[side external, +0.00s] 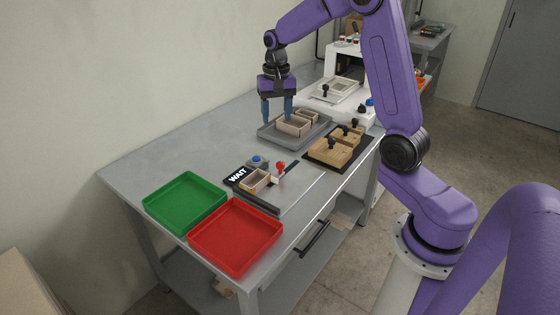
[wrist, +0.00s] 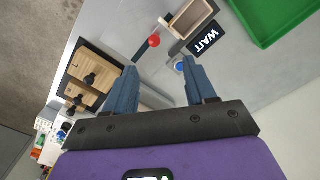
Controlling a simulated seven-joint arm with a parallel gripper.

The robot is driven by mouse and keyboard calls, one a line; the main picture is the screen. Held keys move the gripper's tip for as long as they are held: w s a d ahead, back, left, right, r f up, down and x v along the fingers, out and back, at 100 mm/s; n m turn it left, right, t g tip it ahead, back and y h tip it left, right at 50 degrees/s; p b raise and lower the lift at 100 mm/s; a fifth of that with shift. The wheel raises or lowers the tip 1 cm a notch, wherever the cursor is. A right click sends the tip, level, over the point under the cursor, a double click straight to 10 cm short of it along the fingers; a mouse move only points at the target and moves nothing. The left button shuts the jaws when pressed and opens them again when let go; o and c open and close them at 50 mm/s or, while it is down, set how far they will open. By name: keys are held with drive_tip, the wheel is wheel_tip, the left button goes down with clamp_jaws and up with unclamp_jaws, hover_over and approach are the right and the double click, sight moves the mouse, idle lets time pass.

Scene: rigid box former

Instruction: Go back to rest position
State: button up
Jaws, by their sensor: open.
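My gripper (side external: 277,119) is open, pointing down at the grey tray (side external: 265,137) near the back of the table. Light wooden boxes (side external: 293,126) stand in this tray. One finger overlaps the near box in the side view; I cannot tell whether it touches. In the wrist view my two blue fingers (wrist: 160,68) are spread apart with no object seen between their tips. Another small box (side external: 256,181) sits in the fixture by the red-knobbed lever (side external: 280,167); this box also shows in the wrist view (wrist: 192,17).
A green tray (side external: 185,202) and a red tray (side external: 236,236) lie at the table's front. A WAIT sign (side external: 237,175) and blue button (side external: 257,160) sit beside the fixture. Knobbed wooden blocks (side external: 333,150) lie right of the grey tray; a white machine (side external: 345,62) stands behind. The table's left is clear.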

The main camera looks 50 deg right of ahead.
drive_tip(key=s+a+r+n, duration=0.2)
drive_tip(key=s+a+n, duration=0.8)
drive_tip(key=s+a, duration=0.4)
drive_tip(key=s+a+f+n, duration=0.1)
drive_tip(key=s+a+n, duration=0.1)
drive_tip(key=s+n, duration=0.8)
drive_tip(key=s, duration=0.7)
drive_tip(key=shift+s+a, duration=0.15)
drive_tip(key=shift+a, duration=0.25)
